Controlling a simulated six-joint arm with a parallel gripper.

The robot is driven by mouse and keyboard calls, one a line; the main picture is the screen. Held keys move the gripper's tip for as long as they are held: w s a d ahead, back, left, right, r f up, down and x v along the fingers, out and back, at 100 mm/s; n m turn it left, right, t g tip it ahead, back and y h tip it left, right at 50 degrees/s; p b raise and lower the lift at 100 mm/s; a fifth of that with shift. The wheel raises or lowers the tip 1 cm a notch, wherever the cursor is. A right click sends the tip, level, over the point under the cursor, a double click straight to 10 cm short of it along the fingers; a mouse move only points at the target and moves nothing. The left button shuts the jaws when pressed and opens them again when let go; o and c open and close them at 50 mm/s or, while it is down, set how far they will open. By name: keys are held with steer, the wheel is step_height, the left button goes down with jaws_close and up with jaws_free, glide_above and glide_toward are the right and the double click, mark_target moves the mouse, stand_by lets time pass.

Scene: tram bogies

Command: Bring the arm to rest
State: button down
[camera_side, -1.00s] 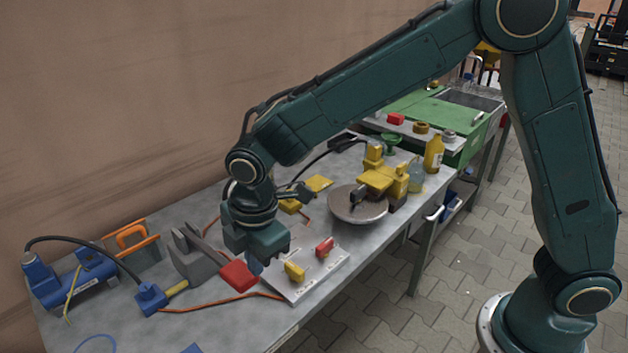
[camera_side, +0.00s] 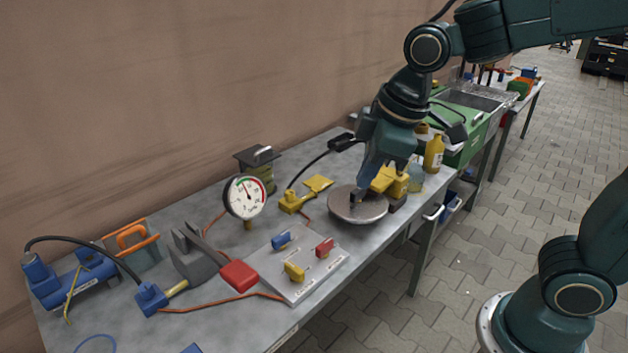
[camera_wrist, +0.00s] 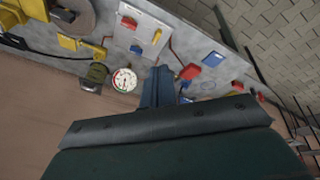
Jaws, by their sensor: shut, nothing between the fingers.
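My gripper (camera_side: 374,178) is in the side view, above the back right half of the grey workbench (camera_side: 222,310). Its blue fingers point down, close to the round metal disc (camera_side: 345,212) and the yellow device (camera_side: 392,182), which it partly hides. I cannot tell from the side view how far above them it is. In the wrist view my fingers (camera_wrist: 158,85) are together with nothing between them, and the bench lies beyond them. My arm reaches in from the upper right.
A dial gauge (camera_side: 244,197) stands mid-bench near a panel (camera_side: 305,268) with blue, yellow and red handles. A hammer-like tool with a red end (camera_side: 239,275), a blue device (camera_side: 75,280) and an orange-handled box (camera_side: 132,244) lie left. A yellow bottle (camera_side: 433,154) stands right, before a green sink unit.

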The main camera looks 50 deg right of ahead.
steer(key=s+d+m+t, duration=0.1)
steer(key=s+d+m, duration=0.2)
steer(key=s, duration=0.3)
steer(key=s+d+r+m+t, duration=0.1)
steer(key=s+d+m, duration=0.3)
steer(key=s+m, duration=0.1)
steer(key=shift+s+d+h, duration=0.15)
steer(key=shift+s+h, duration=0.15)
steer(key=shift+s, duration=0.6)
steer(key=c, duration=2.1)
jaws_free()
steer(key=shift+r, duration=0.1)
